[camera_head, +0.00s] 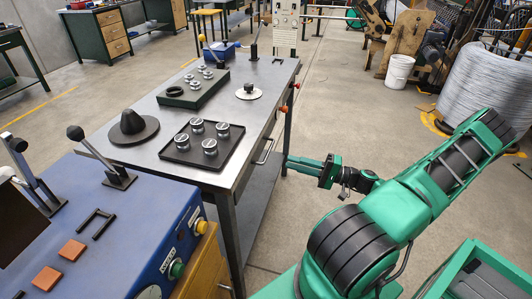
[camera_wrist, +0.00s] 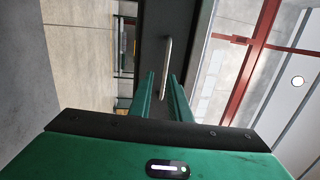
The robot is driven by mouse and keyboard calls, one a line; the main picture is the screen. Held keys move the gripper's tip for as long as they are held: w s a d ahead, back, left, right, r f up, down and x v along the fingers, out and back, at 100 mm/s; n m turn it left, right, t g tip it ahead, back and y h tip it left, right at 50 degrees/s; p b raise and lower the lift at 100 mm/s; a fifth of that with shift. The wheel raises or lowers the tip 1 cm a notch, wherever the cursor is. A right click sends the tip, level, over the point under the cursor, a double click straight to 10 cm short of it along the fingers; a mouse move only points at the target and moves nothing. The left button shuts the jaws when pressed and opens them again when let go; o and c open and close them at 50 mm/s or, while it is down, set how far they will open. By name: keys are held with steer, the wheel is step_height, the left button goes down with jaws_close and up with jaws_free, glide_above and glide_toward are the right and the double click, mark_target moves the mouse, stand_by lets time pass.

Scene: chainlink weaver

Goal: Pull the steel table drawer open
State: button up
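The steel table (camera_head: 203,120) stands in the middle of the head view. Its drawer front (camera_head: 254,163) faces right and looks flush with the table side, with a bar handle (camera_head: 264,152) on it. My gripper (camera_head: 289,160) reaches toward it from the right, a short gap from the handle. In the wrist view the two green fingers of my gripper (camera_wrist: 162,75) are apart with nothing held. The pale bar handle (camera_wrist: 166,62) shows ahead, lined up with the space between the fingers.
The tabletop bears a black tray (camera_head: 182,158) with several metal pieces, a green box (camera_head: 190,97) and a black cone (camera_head: 131,123). A blue machine (camera_head: 110,255) stands at the front left. The floor (camera_head: 335,110) right of the table is clear.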

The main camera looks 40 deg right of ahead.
mark_target(269, 150)
steer(key=shift+m+t, duration=0.3)
steer(key=shift+t, duration=0.4)
steer(key=x, duration=0.7)
steer(key=d+x, duration=0.1)
steer(key=x, duration=0.2)
steer(key=shift+w+a+r, duration=0.1)
steer(key=shift+w+a, duration=0.05)
steer(key=shift+w, duration=0.3)
steer(key=shift+c, duration=0.7)
